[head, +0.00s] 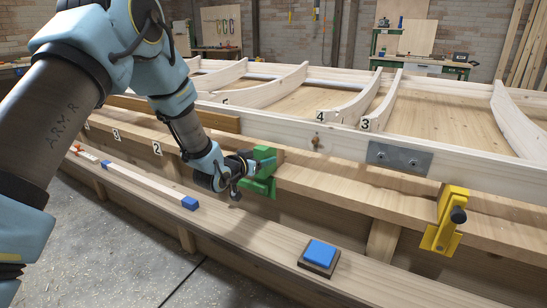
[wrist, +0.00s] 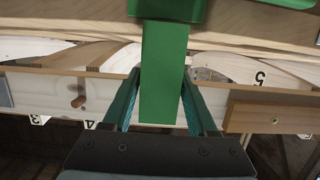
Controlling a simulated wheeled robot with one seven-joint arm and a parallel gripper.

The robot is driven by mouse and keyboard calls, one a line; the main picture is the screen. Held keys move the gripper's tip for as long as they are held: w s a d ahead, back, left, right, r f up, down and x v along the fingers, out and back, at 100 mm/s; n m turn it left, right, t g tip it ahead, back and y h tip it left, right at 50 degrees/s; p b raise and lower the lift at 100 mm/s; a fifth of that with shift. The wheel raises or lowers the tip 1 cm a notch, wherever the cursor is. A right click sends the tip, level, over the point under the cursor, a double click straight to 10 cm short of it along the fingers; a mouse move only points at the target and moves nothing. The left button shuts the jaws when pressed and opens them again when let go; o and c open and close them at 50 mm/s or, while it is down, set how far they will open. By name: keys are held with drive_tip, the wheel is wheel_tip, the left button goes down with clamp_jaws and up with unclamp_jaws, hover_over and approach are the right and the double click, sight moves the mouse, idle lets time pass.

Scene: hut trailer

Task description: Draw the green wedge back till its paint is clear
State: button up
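The green wedge (head: 266,154) is at the front of the long timber beam in the head view, near the middle. In the wrist view, its plain green bar (wrist: 162,75) runs upward under a wider green part (wrist: 168,8). My gripper (head: 250,165) reaches it from the left. In the wrist view, my gripper's two teal fingers (wrist: 162,85) lie one on each side of the bar, with their tips against its edges and no clear gap. I see no differently coloured paint on the bar. The wedge's far side is hidden.
A yellow clamp (head: 446,222) with a black knob is on the beam at the right. A blue button (head: 320,253) sits on the front ledge (head: 250,232), below and right of the wedge. A pale strip with blue ends (head: 145,182) lies farther left. A metal plate (head: 399,157) is on the frame.

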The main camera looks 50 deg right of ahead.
drive_tip(key=o, duration=0.4)
drive_tip(key=shift+o, duration=0.2)
drive_tip(key=shift+r+p+v, duration=0.2)
drive_tip(key=shift+v, duration=1.05)
drive_tip(key=shift+r+p+v, duration=0.2)
drive_tip(key=shift+p+v, duration=0.05)
drive_tip(key=shift+v, duration=1)
drive_tip(key=shift+r+p+v, duration=0.2)
drive_tip(key=shift+v, duration=1.05)
drive_tip(key=shift+d, duration=0.15)
drive_tip(key=shift+w, duration=0.1)
drive_tip(key=w+a+r+n+t+y+p, duration=0.1)
drive_tip(key=w+a+r+n+y+p, duration=0.2)
drive_tip(key=a, duration=0.6)
drive_tip(key=w+a+r+n+t+y+p, duration=0.1)
drive_tip(key=w+a+r+y, duration=0.15)
drive_tip(key=w+a, duration=0.55)
drive_tip(key=w+a+r+n+t+y+p, duration=0.1)
drive_tip(key=w+a+r+n+y+p, duration=0.2)
drive_tip(key=a, duration=0.8)
drive_tip(key=s+a+r+n+g+y+p, duration=0.2)
drive_tip(key=s+a, duration=0.5)
drive_tip(key=a, duration=0.5)
drive_tip(key=s+a+r+n+g+y+p, duration=0.3)
drive_tip(key=s+a, duration=0.5)
drive_tip(key=a, duration=0.5)
drive_tip(key=shift+r+n+y, duration=0.45)
drive_tip(key=shift+r+n, duration=0.05)
drive_tip(key=shift+n, duration=0.4)
